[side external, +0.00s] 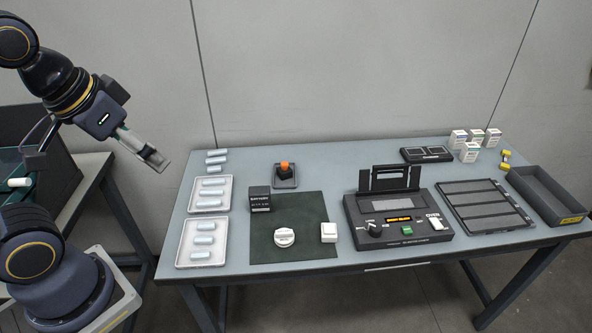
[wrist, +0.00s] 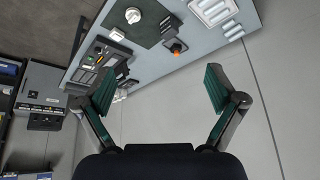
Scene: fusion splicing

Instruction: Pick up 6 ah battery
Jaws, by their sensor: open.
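A black block with white lettering (side external: 259,199), which looks like the battery, stands at the back left corner of a dark green mat (side external: 300,250). The lettering is too small to read fully. In the wrist view a dark shape by the orange-topped device (wrist: 177,48) appears to be the same block (wrist: 168,26). My gripper (side external: 155,158) is open and empty, raised to the left of the table, well apart from the block. In the wrist view its two green-padded fingers (wrist: 160,88) are spread wide with nothing between them.
An orange-topped device (side external: 285,173) stands right behind the block. White trays (side external: 183,249) with pale blue cylinders lie to its left. A white round item (side external: 284,237) and white box (side external: 328,232) share the mat. A splicer (side external: 398,218) stands to the right.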

